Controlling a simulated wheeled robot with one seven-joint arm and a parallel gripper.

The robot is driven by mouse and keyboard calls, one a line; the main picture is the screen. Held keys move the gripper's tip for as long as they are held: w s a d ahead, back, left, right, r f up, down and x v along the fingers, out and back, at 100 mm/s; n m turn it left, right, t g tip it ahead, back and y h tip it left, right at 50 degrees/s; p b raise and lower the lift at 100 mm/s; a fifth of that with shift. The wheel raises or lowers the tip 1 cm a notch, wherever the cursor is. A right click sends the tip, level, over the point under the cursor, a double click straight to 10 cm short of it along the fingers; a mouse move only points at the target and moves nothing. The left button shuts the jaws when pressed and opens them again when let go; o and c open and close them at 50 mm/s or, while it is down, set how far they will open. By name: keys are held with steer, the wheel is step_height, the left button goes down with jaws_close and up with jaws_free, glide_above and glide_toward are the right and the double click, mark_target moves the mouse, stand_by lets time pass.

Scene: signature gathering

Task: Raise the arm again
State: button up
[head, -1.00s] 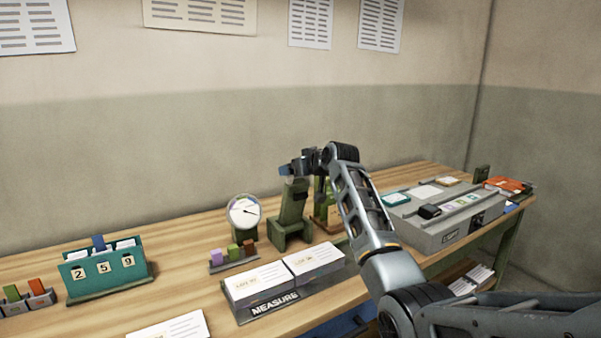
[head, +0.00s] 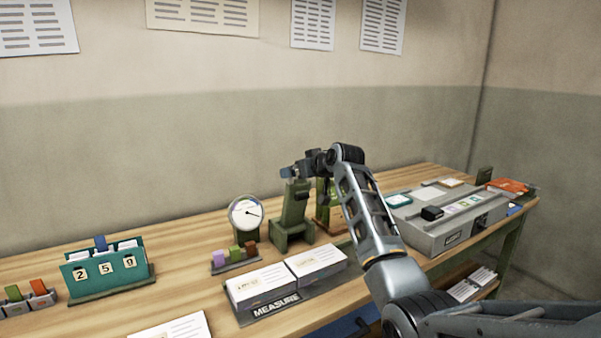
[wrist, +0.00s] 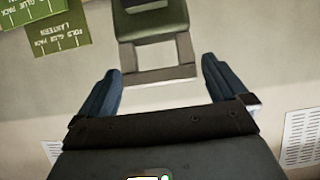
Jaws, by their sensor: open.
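My arm reaches over the wooden table (head: 185,262) from the right. My gripper (head: 286,171) is at the top of the green stand (head: 292,212) in the head view, close to it. In the wrist view my gripper (wrist: 165,85) shows two dark blue fingers spread apart, with nothing held between them. A green block with a grey bracket frame (wrist: 155,40) appears beyond the fingertips. I cannot tell whether the gripper touches the stand.
A round dial (head: 246,213) and small coloured blocks (head: 235,256) stand left of the stand. The MEASURE tray (head: 275,308) holds card stacks in front. A grey box (head: 455,232) is at right. A teal number holder (head: 105,270) is at left.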

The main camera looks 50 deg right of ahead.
steer(key=v, duration=0.6)
steer(key=shift+s+b, duration=0.3)
steer(key=shift+a, duration=0.15)
